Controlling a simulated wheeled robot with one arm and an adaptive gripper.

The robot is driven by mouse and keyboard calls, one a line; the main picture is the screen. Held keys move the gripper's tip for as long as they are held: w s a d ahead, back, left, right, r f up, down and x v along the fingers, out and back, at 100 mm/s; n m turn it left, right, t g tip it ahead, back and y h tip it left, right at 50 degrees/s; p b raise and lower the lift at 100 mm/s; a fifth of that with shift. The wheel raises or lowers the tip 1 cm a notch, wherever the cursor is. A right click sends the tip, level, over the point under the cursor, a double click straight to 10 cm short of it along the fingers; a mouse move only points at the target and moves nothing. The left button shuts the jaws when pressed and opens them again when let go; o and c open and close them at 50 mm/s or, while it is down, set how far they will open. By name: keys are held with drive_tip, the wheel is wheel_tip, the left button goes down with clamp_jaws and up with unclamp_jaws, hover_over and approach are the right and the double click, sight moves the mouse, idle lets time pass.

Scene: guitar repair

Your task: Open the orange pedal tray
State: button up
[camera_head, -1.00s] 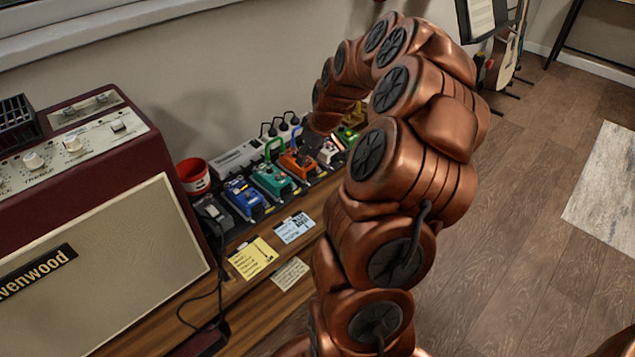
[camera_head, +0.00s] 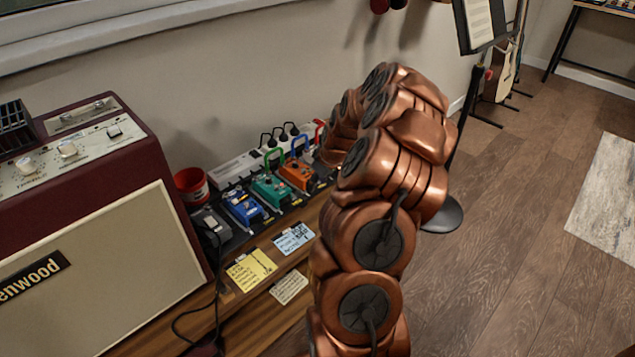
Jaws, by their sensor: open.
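The orange pedal (camera_head: 297,173) sits on the dark pedal board along the wall, just right of a teal-green pedal (camera_head: 270,189). A blue cable loop rises behind the orange pedal. Its tray cannot be made out as a separate part. My copper-coloured arm (camera_head: 372,245) rises from the bottom and bends over toward the right part of the pedal row. Its far end stops close to the right side of the orange pedal in the picture and hides the pedals beyond. My gripper is hidden behind the arm.
A blue pedal (camera_head: 243,207) and a grey pedal (camera_head: 210,222) stand left of the teal-green one. A red cup (camera_head: 191,186) and a large amplifier (camera_head: 110,270) are further left. Paper notes (camera_head: 251,270) lie in front. Open floor (camera_head: 510,240) is at right.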

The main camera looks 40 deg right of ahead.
drive_tip(key=shift+w+f, duration=0.1)
drive_tip(key=shift+f, duration=0.15)
drive_tip(key=shift+c, duration=0.2)
clamp_jaws()
idle(0.4)
